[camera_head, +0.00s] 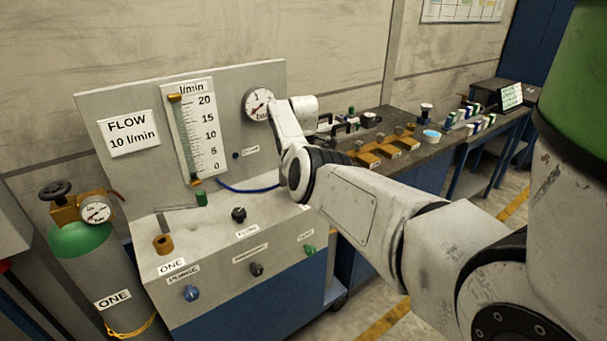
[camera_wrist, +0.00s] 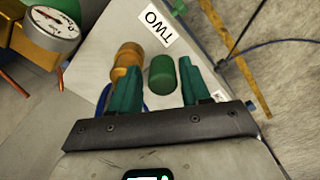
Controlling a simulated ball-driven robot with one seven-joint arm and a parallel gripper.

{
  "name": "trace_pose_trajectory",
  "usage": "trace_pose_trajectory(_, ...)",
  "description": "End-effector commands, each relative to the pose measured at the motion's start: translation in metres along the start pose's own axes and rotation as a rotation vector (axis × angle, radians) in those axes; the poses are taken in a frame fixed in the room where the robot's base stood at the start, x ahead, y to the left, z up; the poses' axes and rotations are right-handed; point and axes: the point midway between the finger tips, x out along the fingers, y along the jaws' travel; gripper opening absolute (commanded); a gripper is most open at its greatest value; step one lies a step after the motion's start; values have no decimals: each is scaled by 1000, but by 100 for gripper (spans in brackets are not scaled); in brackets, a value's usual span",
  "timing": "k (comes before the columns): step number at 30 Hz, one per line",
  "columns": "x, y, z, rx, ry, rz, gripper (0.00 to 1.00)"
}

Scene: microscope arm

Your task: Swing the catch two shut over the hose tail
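My gripper (camera_wrist: 159,66) shows in the wrist view with its two teal fingers wide apart. A green cylinder (camera_wrist: 162,76) shows between the fingers, with a visible gap on both sides. A brass fitting (camera_wrist: 127,58) stands beside it, partly covered by the left finger. A label reading TWO (camera_wrist: 156,27) lies beyond them on the grey surface. I cannot tell which piece is the catch and which is the hose tail. In the head view my arm hides the gripper and the second station.
A brass fitting (camera_head: 163,244) stands by the label ONE (camera_head: 171,266) on the grey console (camera_head: 206,243). A gas cylinder (camera_head: 105,282) with a gauge stands at left. A blue hose (camera_head: 247,190) runs behind my arm. A bench (camera_head: 432,150) with brown blocks is at right.

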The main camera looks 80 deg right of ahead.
Motion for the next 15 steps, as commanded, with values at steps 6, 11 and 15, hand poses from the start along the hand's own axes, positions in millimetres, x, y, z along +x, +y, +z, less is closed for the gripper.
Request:
trace_pose_trajectory(6, 1, -1, 0, 1, -1, -3, 57)
trace_pose_trajectory(11, 0, -1, 0, 1, -1, -3, 57)
trace_pose_trajectory(15, -13, 0, 0, 1, -1, 0, 57)
